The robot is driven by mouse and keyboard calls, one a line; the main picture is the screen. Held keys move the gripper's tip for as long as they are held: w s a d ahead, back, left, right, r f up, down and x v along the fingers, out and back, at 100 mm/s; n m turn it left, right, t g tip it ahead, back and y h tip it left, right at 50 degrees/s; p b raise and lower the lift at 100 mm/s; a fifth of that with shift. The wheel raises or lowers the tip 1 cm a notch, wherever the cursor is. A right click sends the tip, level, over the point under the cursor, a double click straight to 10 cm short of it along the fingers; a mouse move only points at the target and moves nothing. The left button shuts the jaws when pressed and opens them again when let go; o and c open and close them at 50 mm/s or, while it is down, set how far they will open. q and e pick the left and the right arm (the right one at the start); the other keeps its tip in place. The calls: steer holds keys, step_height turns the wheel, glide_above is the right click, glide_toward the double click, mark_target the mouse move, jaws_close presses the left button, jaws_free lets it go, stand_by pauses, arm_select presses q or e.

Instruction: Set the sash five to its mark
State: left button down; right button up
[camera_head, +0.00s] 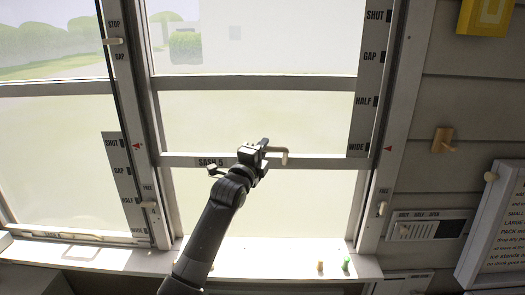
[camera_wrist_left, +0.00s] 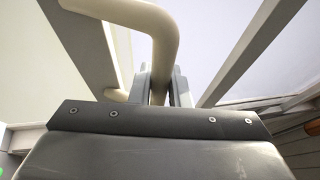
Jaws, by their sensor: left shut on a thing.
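Sash five is the middle window sash, with its "SASH 5" label (camera_head: 210,162) on the bottom rail, left of my arm. Its cream handle (camera_head: 285,157) sticks out at the middle of that rail. My left gripper (camera_head: 262,148) is shut on this handle. In the left wrist view the fingers (camera_wrist_left: 162,88) close around the bent cream bar (camera_wrist_left: 165,35). The scale strip (camera_head: 371,80) at the sash's right reads SHUT, GAP, HALF, WIDE from top to bottom. The red pointer (camera_head: 388,148) on the right frame is level with WIDE. My right gripper is out of view.
A cream catch (camera_head: 380,209) marked FREE sits on the right post. A framed sign (camera_head: 500,220) hangs at right.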

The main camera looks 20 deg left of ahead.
arm_select(q)
steer(key=c, duration=1.4)
jaws_free()
steer(key=shift+r, duration=0.5)
steer(key=shift+o, duration=0.2)
steer(key=shift+f, duration=0.15)
steer(key=shift+s+f, duration=0.1)
steer(key=shift+s+f, duration=0.1)
steer(key=shift+s, duration=0.1)
steer(key=b+v, duration=0.6)
steer(key=v, duration=1.1)
